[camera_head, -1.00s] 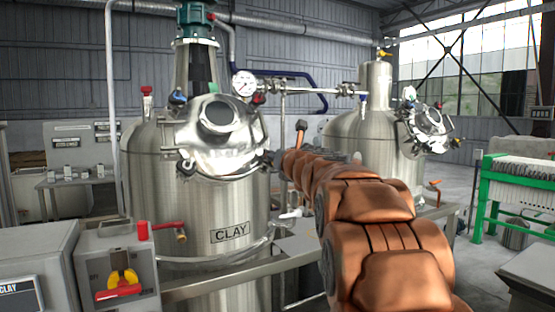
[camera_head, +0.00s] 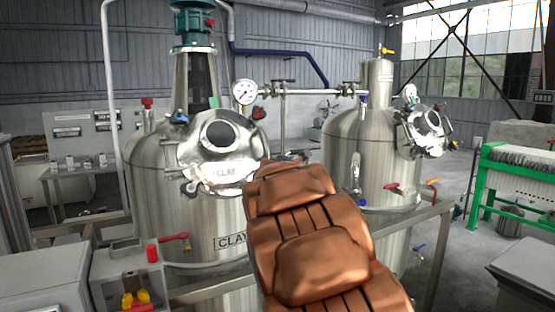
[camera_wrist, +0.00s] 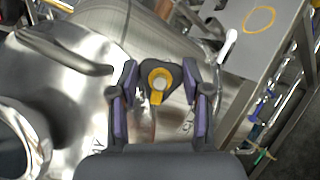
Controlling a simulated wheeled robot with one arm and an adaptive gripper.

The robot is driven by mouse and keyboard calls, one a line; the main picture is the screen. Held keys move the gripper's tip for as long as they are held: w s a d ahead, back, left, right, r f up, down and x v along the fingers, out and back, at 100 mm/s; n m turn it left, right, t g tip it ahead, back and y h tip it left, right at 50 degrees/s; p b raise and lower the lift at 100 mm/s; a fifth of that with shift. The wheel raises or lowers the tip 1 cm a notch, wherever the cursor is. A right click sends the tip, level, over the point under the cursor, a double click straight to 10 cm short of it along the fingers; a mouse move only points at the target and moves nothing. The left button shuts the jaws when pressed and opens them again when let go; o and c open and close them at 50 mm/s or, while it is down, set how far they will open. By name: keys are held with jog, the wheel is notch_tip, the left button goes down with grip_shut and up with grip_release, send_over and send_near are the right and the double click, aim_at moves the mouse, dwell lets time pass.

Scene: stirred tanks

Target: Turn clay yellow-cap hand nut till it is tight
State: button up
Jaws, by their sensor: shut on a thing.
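The clay tank (camera_head: 195,225) is a steel vessel with a CLAY label, left of centre in the head view. Its round polished manway lid (camera_head: 240,160) faces me. In the wrist view the yellow-cap hand nut (camera_wrist: 158,96) is a dark, lobed knob with a yellow ring and pointer around a pale centre. My gripper (camera_wrist: 159,76) has one finger on each side of the nut and is shut on it. The lid also shows at the left of the wrist view (camera_wrist: 75,45). In the head view my arm hides the gripper and the nut.
A second steel tank (camera_head: 370,140) with another lid stands to the right. A control box (camera_head: 130,275) is at the lower left. A metal rail (camera_head: 425,220) runs in front of the tanks. A pressure gauge (camera_head: 244,92) and pipes are above the lid.

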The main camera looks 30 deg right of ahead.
jog(key=m+p, duration=0.1)
jog(key=m+g, duration=0.1)
jog(key=m, duration=0.1)
jog(key=shift+w+a+r+g+p, duration=0.1)
jog(key=shift+a+g+p, duration=0.05)
jog(key=shift+g+p, duration=0.2)
jog(key=m+g, duration=0.2)
jog(key=m, duration=0.1)
jog(key=shift+m, duration=0.3)
jog(key=shift+m+g+y, duration=0.65)
jog(key=shift+m+y, duration=0.05)
jog(key=shift+m, duration=0.8)
jog(key=o, duration=1.2)
jog(key=shift+c, duration=0.2)
